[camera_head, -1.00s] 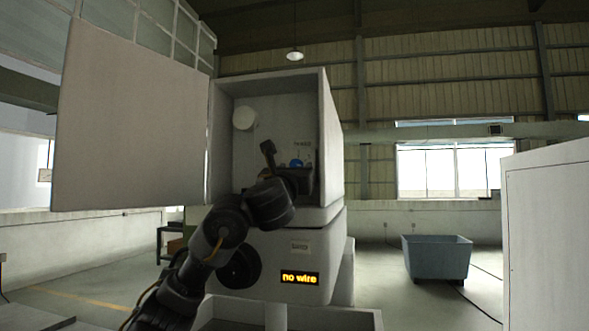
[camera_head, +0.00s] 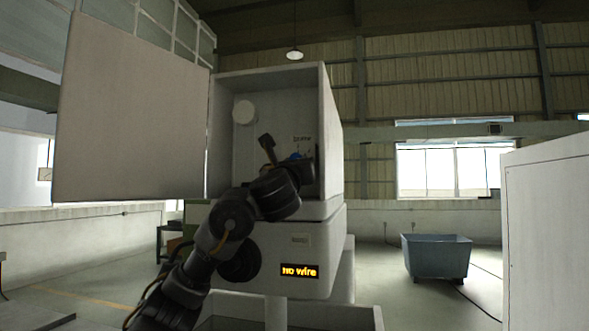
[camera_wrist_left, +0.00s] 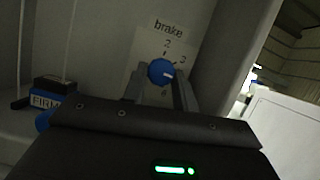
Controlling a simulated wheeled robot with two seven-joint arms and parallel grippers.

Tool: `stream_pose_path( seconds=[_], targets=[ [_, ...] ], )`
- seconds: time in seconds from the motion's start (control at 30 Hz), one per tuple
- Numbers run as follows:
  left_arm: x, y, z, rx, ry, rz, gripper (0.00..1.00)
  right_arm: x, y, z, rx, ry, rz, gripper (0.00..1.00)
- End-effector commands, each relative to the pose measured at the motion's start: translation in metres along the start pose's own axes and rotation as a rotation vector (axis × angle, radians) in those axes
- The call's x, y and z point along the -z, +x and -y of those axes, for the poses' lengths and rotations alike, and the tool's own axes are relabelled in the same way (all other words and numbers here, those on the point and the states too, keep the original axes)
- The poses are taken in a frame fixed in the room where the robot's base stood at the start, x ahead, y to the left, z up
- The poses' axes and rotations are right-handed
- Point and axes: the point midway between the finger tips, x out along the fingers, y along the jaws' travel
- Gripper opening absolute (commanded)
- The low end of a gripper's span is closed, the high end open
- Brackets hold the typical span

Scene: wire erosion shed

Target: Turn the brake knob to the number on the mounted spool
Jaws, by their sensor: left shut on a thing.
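The blue brake knob (camera_wrist_left: 161,72) sits on a pale plate marked "brake" inside the open machine cabinet; it also shows in the head view (camera_head: 295,156). A "2" is readable above the knob and a "3" to its upper right; a mark below it is unclear. A white pointer line on the knob faces right, a little below the "3". My left gripper (camera_wrist_left: 160,84) is shut on the knob, one finger at each side. A white round piece (camera_head: 244,111), possibly the mounted spool, is on the cabinet's back wall; no number on it is readable. My right gripper is out of view.
The cabinet door (camera_head: 130,110) stands open at the left. An amber display (camera_head: 300,271) reads "no wire". In the wrist view, a box with a blue label (camera_wrist_left: 50,100) is at the left. A grey-blue tub (camera_head: 437,258) stands on the floor at the right.

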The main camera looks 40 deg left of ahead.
Motion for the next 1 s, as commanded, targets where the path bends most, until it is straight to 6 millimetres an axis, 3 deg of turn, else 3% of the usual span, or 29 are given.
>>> stream_pose_path(
  seconds=[0.1,0.4,1.0],
  targets=[
    [0.003,-0.002,0.0,-0.035,-0.083,0.002,0.06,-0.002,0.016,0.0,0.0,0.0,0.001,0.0],
    [0.002,-0.001,0.004,-0.142,-0.342,0.002,0.06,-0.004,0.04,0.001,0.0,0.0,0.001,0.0],
    [-0.004,0.001,0.009,-0.36,-0.869,0.0,0.06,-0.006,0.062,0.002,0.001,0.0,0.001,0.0]
  ],
)
